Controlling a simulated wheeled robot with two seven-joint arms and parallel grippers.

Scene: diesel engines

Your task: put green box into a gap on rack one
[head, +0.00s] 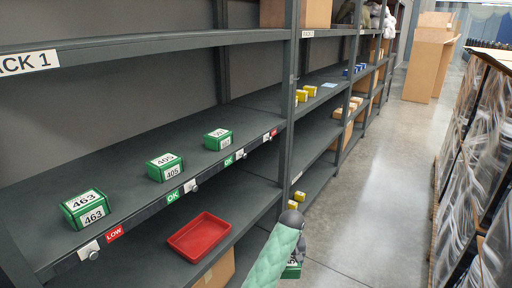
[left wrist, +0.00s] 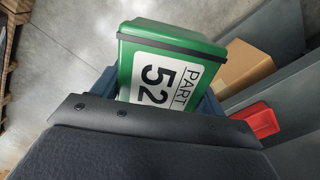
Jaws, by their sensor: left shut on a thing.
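A green box (left wrist: 128,62) with a white label reading "PART" and "52" is held in my left gripper, filling the middle of the left wrist view. In the head view a small part of this green box (head: 292,271) shows below my left gripper (head: 294,258), which is shut on it at the bottom centre, in front of the rack. Rack one (head: 130,41) stands on the left. Its middle shelf holds a green box 463 (head: 85,209), a green box 405 (head: 164,167) and a third green box (head: 218,139), with bare shelf between them. My right gripper is not in view.
A red tray (head: 199,237) and a cardboard box (head: 217,271) are on the lower shelf. Red LOW and green OK tags line the middle shelf's edge. Yellow boxes (head: 309,91) stand farther along. The aisle floor (head: 372,170) is clear; wrapped pallets (head: 485,150) stand right.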

